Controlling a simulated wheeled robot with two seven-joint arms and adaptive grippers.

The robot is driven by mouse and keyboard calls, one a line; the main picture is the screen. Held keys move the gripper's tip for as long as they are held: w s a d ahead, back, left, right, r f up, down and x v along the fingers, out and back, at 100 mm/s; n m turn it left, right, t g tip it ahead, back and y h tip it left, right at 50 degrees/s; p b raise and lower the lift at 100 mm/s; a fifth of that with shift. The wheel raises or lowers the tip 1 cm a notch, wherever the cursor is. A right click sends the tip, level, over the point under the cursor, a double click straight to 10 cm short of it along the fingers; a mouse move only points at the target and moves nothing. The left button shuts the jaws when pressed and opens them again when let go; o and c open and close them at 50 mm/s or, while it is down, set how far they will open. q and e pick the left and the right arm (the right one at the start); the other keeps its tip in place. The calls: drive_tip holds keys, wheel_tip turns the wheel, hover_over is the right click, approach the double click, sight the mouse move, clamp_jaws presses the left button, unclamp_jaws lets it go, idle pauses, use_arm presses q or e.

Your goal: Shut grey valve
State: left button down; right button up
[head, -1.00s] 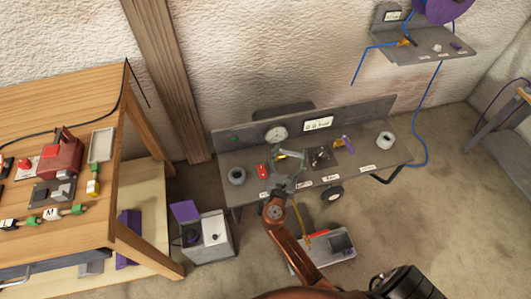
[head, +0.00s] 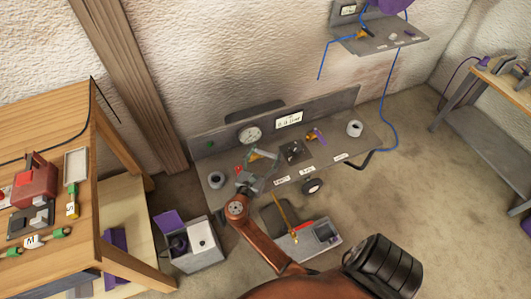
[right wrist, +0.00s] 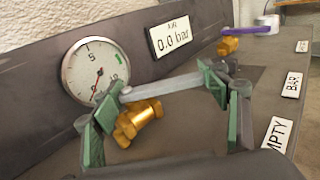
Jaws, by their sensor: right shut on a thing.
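The grey valve has a brass body (right wrist: 138,122) and a long grey lever handle (right wrist: 180,84), seen in the right wrist view. The handle lies across between the two green-padded fingers of my right gripper (right wrist: 172,112), which is shut on it. In the head view my right gripper (head: 262,165) is over the grey bench (head: 335,143), in front of the gauge, and hides most of the valve. My left gripper is out of view.
A round gauge (right wrist: 95,70) and a display (right wrist: 173,36) reading 0.0 bar are on the bench's back panel. A purple-handled valve (head: 316,136) stands to the right. A wooden table (head: 60,115) is at left.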

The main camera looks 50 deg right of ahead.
sight(265, 153)
drive_tip(key=o, duration=1.7)
wheel_tip(265, 153, up, 10)
